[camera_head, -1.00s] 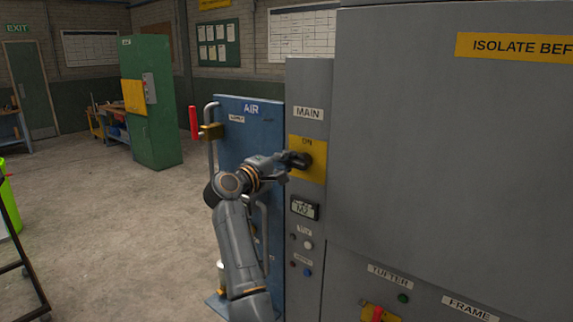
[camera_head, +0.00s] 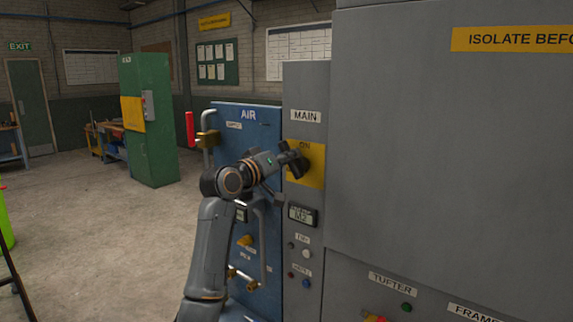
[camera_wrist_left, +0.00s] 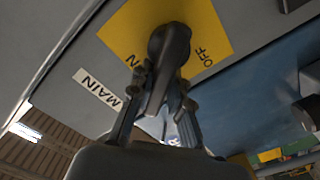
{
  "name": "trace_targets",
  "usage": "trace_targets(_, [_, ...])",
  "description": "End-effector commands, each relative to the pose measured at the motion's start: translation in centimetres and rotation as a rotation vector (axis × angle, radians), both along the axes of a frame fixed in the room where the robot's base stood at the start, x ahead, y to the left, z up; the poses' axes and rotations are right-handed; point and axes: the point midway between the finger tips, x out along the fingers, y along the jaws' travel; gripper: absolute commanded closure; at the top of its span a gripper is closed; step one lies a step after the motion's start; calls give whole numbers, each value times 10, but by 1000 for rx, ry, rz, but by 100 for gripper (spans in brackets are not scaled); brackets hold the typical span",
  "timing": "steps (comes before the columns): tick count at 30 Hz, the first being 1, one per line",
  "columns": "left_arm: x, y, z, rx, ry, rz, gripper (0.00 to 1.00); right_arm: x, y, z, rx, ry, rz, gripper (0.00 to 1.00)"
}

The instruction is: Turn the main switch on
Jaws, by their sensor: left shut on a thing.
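The main switch is a dark rotary handle (camera_wrist_left: 168,48) on a yellow plate (camera_head: 313,168), below the MAIN label (camera_head: 306,116) on a narrow grey panel. The ON and OFF marks show on either side of the handle in the left wrist view. My left gripper (camera_wrist_left: 160,90) is shut on the handle, with one finger on each side. In the head view my left gripper (camera_head: 294,160) covers the handle and part of the plate. I cannot tell exactly which mark the handle points to. My right gripper is not in view.
A blue AIR panel (camera_head: 262,135) with pipes and a red handle (camera_head: 190,129) stands just left. A small display (camera_head: 302,215) and buttons sit below the switch. A large grey cabinet (camera_head: 440,170) fills the right. Open floor (camera_head: 100,230) lies to the left.

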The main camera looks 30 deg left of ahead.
Motion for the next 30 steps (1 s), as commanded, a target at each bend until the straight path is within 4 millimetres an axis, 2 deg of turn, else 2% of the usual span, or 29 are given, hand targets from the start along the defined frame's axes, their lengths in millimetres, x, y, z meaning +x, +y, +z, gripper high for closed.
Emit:
trace_targets(1, [3,-5,-14,48,28,-9,100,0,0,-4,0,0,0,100])
trace_targets(15, [2,-13,-9,445,-3,-9,100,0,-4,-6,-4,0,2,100])
trace_targets(30, [2,-19,-9,624,-19,-10,100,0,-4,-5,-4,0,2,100])
